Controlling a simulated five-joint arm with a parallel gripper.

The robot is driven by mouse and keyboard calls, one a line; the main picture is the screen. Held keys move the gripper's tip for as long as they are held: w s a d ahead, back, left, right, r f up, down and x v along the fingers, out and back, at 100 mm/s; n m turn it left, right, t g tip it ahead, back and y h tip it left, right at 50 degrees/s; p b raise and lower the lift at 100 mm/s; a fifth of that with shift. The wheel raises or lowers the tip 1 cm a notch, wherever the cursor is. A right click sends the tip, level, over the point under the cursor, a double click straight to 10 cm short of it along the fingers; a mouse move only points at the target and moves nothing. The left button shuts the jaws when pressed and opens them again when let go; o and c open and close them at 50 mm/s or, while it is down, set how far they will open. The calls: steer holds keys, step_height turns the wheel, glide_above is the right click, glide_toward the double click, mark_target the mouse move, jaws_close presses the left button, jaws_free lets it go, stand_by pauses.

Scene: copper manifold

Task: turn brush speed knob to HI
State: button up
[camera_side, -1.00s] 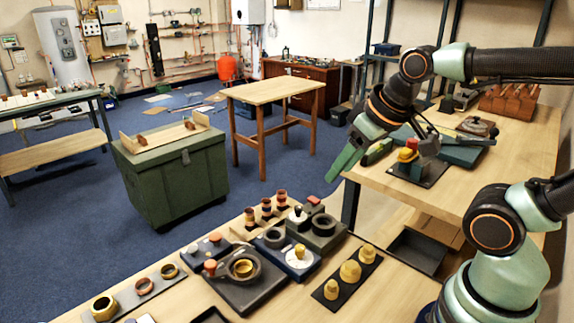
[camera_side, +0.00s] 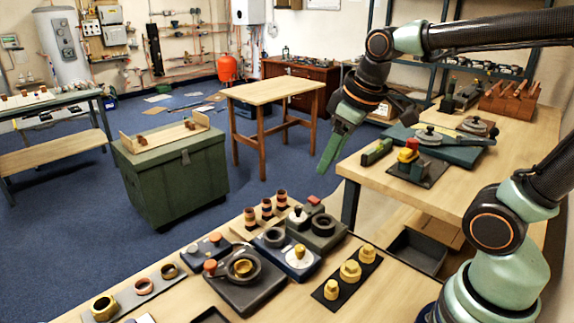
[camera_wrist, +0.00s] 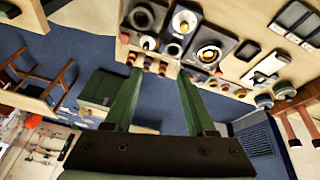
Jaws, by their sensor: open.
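A blue-grey box with a white round dial and a pale yellow knob (camera_side: 299,252) stands on the front bench and looks like the speed knob. Its markings and setting are too small to read. In the wrist view the white dial (camera_wrist: 184,20) shows near the top, ahead of my fingers. My gripper (camera_side: 322,170) hangs in the air above and behind the bench, fingers pointing down, apart from everything. In the wrist view my gripper (camera_wrist: 160,73) has its two green fingers spread with nothing between them.
Beside the dial box are a dark unit with a brass ring (camera_side: 243,268), a grey box with a dark ring (camera_side: 322,226) and a black strip of yellow fittings (camera_side: 350,270). A side bench (camera_side: 400,190) with tools stands right of my gripper. A green chest (camera_side: 175,180) stands left.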

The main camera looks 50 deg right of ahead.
steer(key=w+d+f+n+g, duration=0.2)
steer(key=w+n, duration=0.3)
steer(key=w, duration=0.2)
steer(key=n+g, duration=0.2)
steer(key=n, duration=0.1)
glide_toward(298, 206)
step_height(298, 206, down, 9)
steer(key=shift+r, duration=0.2)
jaws_close()
